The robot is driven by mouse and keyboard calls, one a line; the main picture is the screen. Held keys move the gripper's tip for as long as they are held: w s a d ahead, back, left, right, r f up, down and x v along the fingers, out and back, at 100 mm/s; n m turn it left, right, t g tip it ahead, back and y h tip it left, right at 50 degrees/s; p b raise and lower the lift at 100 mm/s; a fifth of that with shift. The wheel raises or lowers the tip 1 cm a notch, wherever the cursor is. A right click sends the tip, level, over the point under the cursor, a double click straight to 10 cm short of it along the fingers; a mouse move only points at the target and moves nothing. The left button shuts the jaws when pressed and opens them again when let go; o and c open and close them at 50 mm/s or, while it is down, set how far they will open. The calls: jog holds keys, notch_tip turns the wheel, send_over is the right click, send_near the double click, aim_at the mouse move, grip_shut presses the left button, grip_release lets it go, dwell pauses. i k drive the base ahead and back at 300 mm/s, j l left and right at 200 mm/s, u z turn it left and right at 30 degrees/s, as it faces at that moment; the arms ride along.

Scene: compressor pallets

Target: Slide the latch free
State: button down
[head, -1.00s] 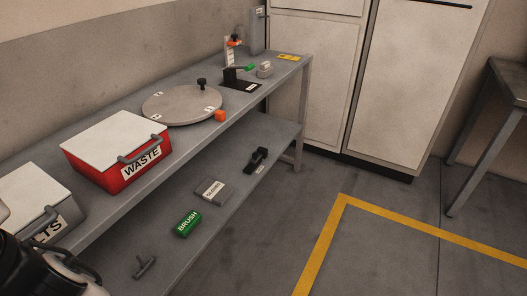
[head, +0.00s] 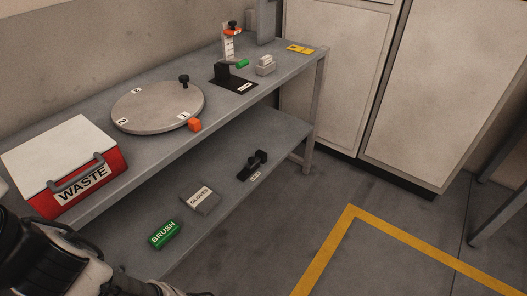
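No part is clearly marked as a latch. On the bench stands a black fixture (head: 223,73) on a dark base plate, with a green-ended piece (head: 242,64) at its right. Just behind it is a white labelled upright (head: 228,46) with an orange piece (head: 233,31) and a black knob on top. Which of these is the latch I cannot tell at this size. My arm shows at the lower left, well short of the fixture; my gripper's fingers are out of view.
A round turntable (head: 155,108) with a black knob, an orange block (head: 195,125) and a red waste box (head: 98,185) are on the bench. The lower shelf holds gloves (head: 200,198), a brush box (head: 164,235) and a black tool (head: 252,166).

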aim_at(253, 162)
jog(key=i+l+u, duration=0.1)
jog(key=l, duration=0.25)
jog(key=i+l+u, duration=0.1)
jog(key=i+l, duration=0.2)
jog(key=i+l+u, duration=0.1)
jog(key=l, duration=0.35)
jog(key=i+l+u, duration=0.1)
jog(key=l, duration=0.3)
jog(key=i+l+u, duration=0.1)
jog(key=i+l, duration=0.15)
jog(key=l, duration=0.15)
